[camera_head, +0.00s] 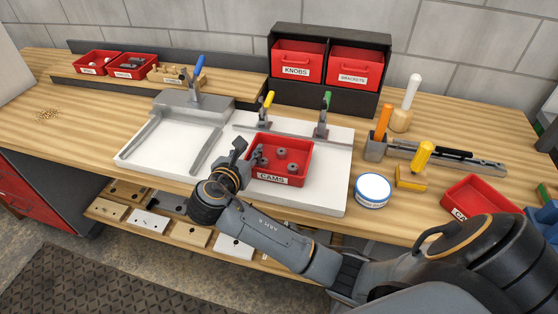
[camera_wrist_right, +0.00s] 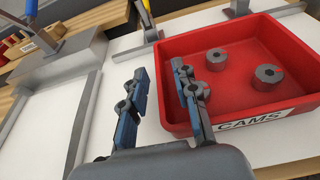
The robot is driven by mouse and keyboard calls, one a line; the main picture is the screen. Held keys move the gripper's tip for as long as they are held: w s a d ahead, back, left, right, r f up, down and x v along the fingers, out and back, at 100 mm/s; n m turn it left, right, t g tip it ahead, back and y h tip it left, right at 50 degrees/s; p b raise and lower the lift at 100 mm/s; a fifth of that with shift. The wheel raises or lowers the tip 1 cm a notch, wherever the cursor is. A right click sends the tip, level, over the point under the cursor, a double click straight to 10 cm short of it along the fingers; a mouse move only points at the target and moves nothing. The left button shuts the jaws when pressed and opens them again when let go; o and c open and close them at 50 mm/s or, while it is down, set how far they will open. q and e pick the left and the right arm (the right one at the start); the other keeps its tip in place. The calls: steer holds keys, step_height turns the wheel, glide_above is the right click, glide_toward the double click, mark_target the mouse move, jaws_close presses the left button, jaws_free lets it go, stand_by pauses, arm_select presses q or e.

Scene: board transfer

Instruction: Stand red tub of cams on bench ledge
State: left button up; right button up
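The red tub labelled CAMS (camera_head: 283,176) sits upright on a white board, with several grey cams inside. Its label and left wall also show in the right wrist view (camera_wrist_right: 240,112). My right gripper (camera_head: 248,153) is at the tub's left side. In the right wrist view the gripper (camera_wrist_right: 158,90) is open, with one finger outside the left wall and the other over the tub's inside. I cannot tell whether either finger touches the wall. The wooden bench ledge (camera_head: 232,86) runs along the back left. My left gripper is out of view.
Two red tubs (camera_head: 133,67) and a wooden block with pegs (camera_head: 172,75) stand on the ledge; its right part is bare. A grey-and-white fixture with a blue handle (camera_head: 198,98) and toggle clamps stand nearby. Another red tub (camera_head: 480,197) is at right.

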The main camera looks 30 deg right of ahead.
steer(key=shift+x, duration=0.9)
jaws_close()
steer(key=shift+r, duration=0.1)
